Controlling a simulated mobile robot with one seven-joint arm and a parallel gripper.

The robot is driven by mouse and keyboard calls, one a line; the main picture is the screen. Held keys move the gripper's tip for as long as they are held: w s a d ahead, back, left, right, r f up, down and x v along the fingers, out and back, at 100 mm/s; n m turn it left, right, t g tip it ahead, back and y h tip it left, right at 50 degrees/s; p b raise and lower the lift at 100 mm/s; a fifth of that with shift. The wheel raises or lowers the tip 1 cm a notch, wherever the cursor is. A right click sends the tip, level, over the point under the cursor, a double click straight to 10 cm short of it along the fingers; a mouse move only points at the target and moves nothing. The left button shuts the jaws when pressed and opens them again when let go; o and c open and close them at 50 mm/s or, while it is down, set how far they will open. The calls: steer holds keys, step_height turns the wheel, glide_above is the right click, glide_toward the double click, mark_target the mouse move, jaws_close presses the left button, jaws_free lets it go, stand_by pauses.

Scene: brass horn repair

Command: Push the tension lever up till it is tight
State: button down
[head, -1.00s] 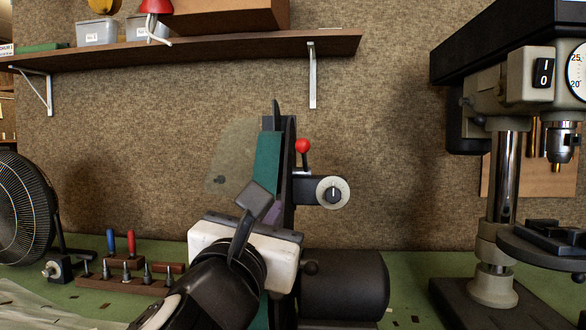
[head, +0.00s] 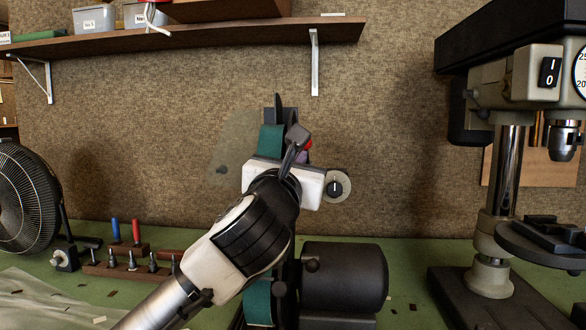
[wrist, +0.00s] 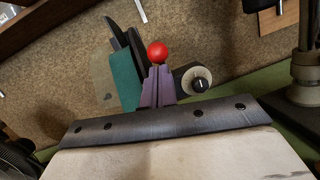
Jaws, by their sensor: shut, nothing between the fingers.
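The tension lever's red ball knob (head: 308,144) shows in the head view just right of my gripper's fingers, mostly covered by my wrist. In the wrist view the red knob (wrist: 157,53) stands just past the fingertips and hides its stem. It belongs to a belt grinder with a green belt (head: 270,138), also in the wrist view (wrist: 123,80). My gripper (wrist: 157,70) has purple fingers, shut and empty, pointing at the knob. In the head view the fingers (head: 301,157) are largely hidden. I cannot tell whether they touch the lever.
A pale round dial with a black knob (head: 338,187) sits right of the lever. The grinder's dark motor (head: 344,277) is below. A drill press (head: 510,180) stands right, a fan (head: 25,200) left. A shelf (head: 200,38) runs above.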

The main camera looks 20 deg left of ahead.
steer(key=shift+r, duration=0.1)
stand_by(0.3)
steer(key=w+a+r+p, duration=0.2)
steer(key=w+r+p, duration=0.6)
steer(key=r+p, duration=0.2)
steer(key=shift+p, duration=0.45)
steer(key=shift+a, duration=0.15)
steer(key=shift+s+f, duration=0.1)
steer(key=shift+f, duration=0.05)
stand_by(0.4)
